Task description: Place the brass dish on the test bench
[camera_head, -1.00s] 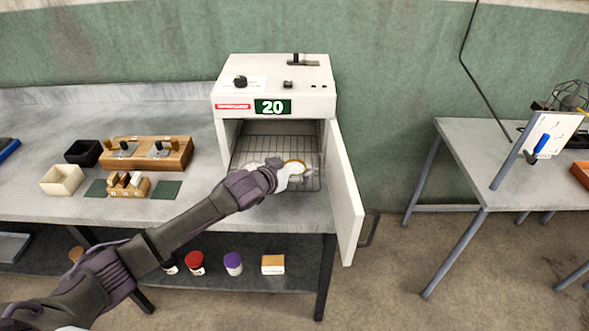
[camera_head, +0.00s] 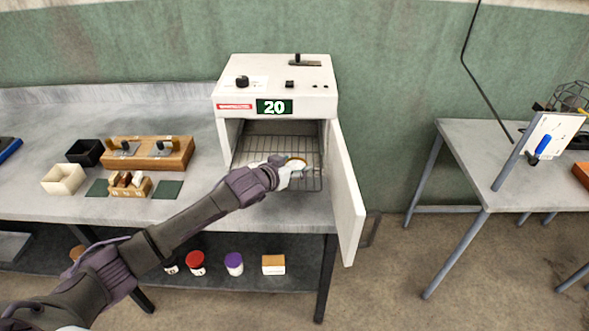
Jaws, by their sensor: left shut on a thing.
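The brass dish (camera_head: 297,161), round with a gold rim and pale contents, is at the mouth of the white oven, over its wire rack. My left gripper (camera_head: 290,172) is shut on the dish, and its arm reaches in from the lower left. The fingers are partly hidden by the wrist. I cannot tell whether the dish touches the rack. The grey test bench (camera_head: 60,208) runs along the wall and bears the oven (camera_head: 325,105). My right gripper is not in view.
The oven door (camera_head: 346,195) stands open to the right. On the bench left of the oven are a wooden block with metal pieces (camera_head: 170,165), a small wooden rack (camera_head: 130,188), dark green pads (camera_head: 167,190), a cream box (camera_head: 64,180) and a black box (camera_head: 86,152).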

